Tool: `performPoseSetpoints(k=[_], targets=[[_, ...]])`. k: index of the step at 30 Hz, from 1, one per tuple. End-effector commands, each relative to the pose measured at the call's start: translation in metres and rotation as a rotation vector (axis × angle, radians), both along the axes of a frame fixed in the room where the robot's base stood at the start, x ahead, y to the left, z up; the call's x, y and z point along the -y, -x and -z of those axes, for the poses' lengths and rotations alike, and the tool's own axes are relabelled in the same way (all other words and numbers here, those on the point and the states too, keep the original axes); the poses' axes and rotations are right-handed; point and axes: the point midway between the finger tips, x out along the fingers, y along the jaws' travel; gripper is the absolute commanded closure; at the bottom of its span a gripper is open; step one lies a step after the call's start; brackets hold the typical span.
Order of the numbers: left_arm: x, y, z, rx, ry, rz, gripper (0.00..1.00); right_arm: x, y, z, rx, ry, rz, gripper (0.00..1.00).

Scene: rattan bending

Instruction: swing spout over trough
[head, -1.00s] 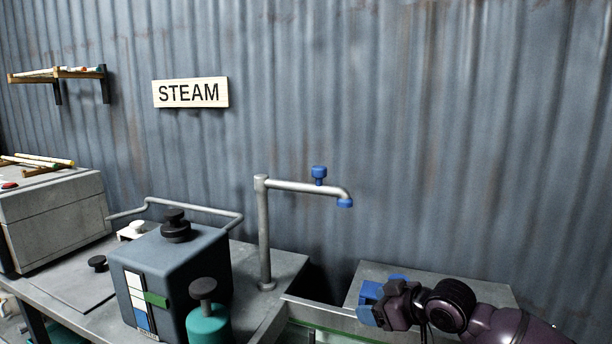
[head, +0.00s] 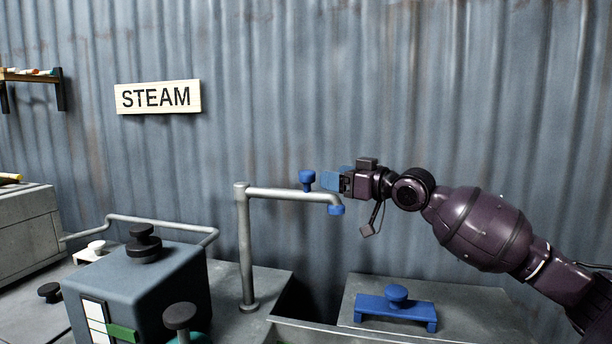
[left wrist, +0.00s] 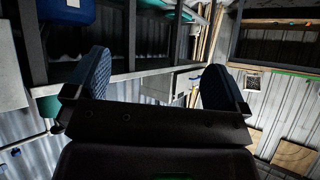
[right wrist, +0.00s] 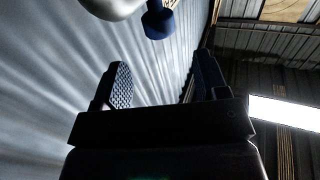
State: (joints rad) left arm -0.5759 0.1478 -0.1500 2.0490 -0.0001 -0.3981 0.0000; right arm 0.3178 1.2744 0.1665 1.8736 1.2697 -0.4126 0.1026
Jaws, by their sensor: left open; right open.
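The spout (head: 290,194) is a grey pipe arm on an upright post (head: 246,255). It reaches right and ends in a blue tip (head: 336,210), with a blue knob (head: 307,180) on top. The grey trough (head: 320,333) shows at the bottom edge, mostly cut off. My right gripper (head: 332,180) is open at the spout's outer end, pointing left, close to the knob. In the right wrist view, the grey pipe (right wrist: 112,6) and a blue spout part (right wrist: 158,20) show beyond the open fingers (right wrist: 158,85). My left gripper (left wrist: 155,85) is open and empty, seen only in the left wrist view.
A dark grey box (head: 140,290) with a black knob stands left of the post. A blue handled piece (head: 396,308) lies on the grey surface (head: 460,305) at right. The corrugated wall (head: 420,90) with a STEAM sign (head: 158,97) stands behind.

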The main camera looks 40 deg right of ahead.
Motion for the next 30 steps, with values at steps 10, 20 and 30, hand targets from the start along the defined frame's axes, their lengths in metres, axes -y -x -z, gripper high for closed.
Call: performPoseSetpoints(k=[10, 20, 30], targets=[[0.002, -0.004, 0.002, 0.004, 0.001, 0.003, 0.00, -0.011, -0.035, 0.002, -0.001, 0.000, 0.000, 0.33], [0.003, -0.008, 0.005, 0.004, 0.001, 0.007, 0.00, -0.021, -0.066, 0.002, -0.001, -0.001, 0.000, 0.33], [0.003, -0.005, 0.008, -0.002, 0.001, 0.007, 0.00, -0.026, -0.080, 0.001, -0.001, 0.003, 0.001, 0.33]])
